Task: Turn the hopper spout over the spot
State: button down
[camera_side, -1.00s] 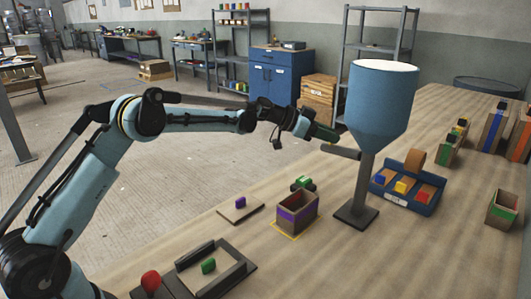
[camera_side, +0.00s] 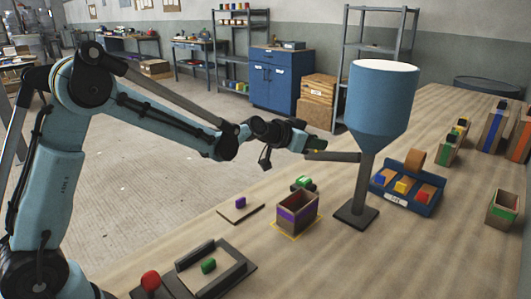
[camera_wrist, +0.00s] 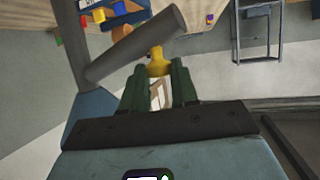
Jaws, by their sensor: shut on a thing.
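The blue hopper (camera_side: 382,100) stands upright on a dark post and base plate (camera_side: 356,215). Its grey spout (camera_side: 333,156) sticks out to the left from the post in the side view, and crosses the upper wrist view (camera_wrist: 135,45). My gripper (camera_side: 304,146) is at the outer end of the spout. In the wrist view, its green fingers (camera_wrist: 159,70) are closed around a yellow knob (camera_wrist: 157,62) beside the spout. A yellow-outlined spot (camera_side: 283,234) lies on the table, with an open box with a purple band (camera_side: 297,215) standing on it, left of the spout's base.
A small green object (camera_side: 304,183) sits behind the box. A blue tray (camera_side: 410,204) of coloured blocks stands right of the post.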

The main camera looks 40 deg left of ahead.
jog(key=shift+s+n+y, duration=0.3)
dwell(0.4)
jog(key=c, duration=1.2)
grip_release()
jog(key=shift+v, duration=6.05)
jog(key=shift+d+f, duration=0.1)
